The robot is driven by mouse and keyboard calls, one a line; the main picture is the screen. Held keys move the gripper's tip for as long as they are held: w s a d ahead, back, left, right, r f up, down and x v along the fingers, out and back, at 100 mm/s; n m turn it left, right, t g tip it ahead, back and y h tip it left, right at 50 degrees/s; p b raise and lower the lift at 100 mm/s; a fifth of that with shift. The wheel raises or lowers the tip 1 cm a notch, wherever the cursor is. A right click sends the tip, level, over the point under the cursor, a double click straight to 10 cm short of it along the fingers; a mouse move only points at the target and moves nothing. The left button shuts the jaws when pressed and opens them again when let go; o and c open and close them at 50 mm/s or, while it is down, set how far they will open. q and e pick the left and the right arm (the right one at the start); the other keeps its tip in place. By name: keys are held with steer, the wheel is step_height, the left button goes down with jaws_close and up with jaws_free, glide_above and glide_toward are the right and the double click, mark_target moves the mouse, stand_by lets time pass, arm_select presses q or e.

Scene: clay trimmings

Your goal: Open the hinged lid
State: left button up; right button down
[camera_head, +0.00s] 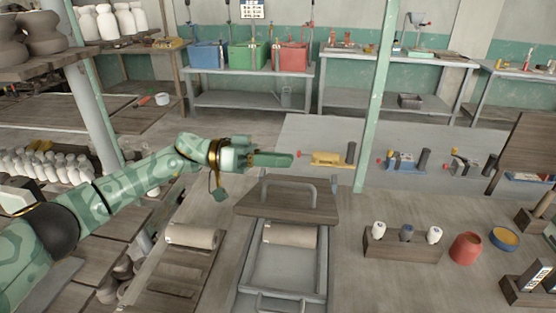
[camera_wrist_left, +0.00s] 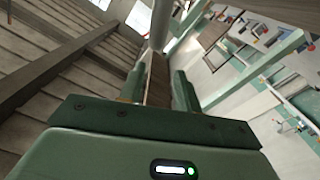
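A dark wooden board with a grey bar handle (camera_head: 289,178), which looks like the hinged lid (camera_head: 287,209), sits over the far part of a grey metal frame (camera_head: 240,276) in the middle of the head view. I cannot tell from here how far it is tilted. My left gripper (camera_head: 285,160) reaches in from the left, just above and behind the handle. In the left wrist view its fingers (camera_wrist_left: 160,90) stand apart. Brown wood and a pale bar (camera_wrist_left: 160,25) show beyond the gap; I cannot tell whether they touch. My right gripper is not in view.
Clay-coloured rolls (camera_head: 289,236) lie in the frame and to its left (camera_head: 192,236). A wooden holder with several bottles (camera_head: 402,250), a red cup (camera_head: 465,248) and a blue-yellow dish (camera_head: 504,239) stand right. A green post (camera_head: 377,95) rises behind.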

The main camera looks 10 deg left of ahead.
arm_select(q)
steer(key=a+b, duration=0.2)
steer(key=a, duration=1.4)
steer(key=shift+a, duration=0.2)
steer(key=shift+f, duration=0.15)
